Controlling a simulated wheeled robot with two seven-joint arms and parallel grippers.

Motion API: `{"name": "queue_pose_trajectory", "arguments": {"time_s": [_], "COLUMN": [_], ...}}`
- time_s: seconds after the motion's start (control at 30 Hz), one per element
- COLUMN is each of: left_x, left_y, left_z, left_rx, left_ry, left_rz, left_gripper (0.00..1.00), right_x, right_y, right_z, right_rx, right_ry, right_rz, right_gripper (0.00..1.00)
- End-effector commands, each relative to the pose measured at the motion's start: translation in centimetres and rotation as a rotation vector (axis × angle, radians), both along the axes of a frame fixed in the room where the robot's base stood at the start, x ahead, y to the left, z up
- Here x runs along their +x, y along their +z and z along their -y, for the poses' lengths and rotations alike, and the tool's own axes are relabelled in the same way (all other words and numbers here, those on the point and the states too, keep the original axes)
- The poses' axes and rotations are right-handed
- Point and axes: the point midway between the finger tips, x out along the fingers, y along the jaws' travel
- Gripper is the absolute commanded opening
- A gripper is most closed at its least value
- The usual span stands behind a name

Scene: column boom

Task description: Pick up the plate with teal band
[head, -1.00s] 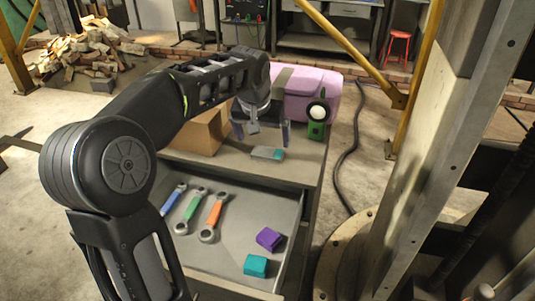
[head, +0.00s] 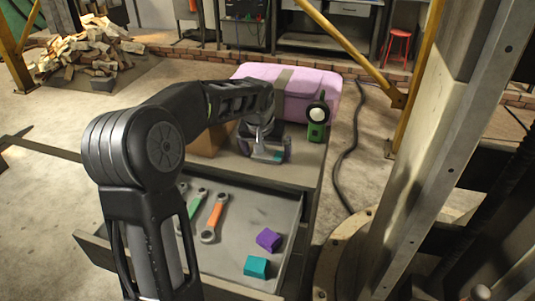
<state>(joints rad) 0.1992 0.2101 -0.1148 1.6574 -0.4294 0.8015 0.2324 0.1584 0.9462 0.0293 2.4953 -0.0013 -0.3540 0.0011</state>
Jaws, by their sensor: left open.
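The plate with teal band (head: 277,157) is a small flat grey piece with a teal end, lying on the cabinet top. My left gripper (head: 264,151) is right over it, with its open fingers around or just above the plate. The gripper hides part of the plate, and I cannot tell whether the fingers touch it. My right gripper is not in view.
The open drawer below holds an orange wrench (head: 215,215), a purple block (head: 268,239) and a teal block (head: 256,266).

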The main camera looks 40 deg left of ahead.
Motion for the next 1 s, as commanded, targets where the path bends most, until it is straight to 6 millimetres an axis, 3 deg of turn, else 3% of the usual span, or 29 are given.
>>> {"name": "queue_pose_trajectory", "arguments": {"time_s": [0.57,1.0], "left_x": [0.05,0.06], "left_y": [-0.06,-0.05], "left_z": [0.0,0.0], "left_rx": [0.0,0.0], "left_ry": [0.0,0.0], "left_rz": [0.001,0.001], "left_gripper": [1.0,0.66], "right_x": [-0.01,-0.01], "right_y": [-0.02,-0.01], "right_z": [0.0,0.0], "right_rx": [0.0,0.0], "right_ry": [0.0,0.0], "right_rz": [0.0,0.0], "right_gripper": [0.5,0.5]}}
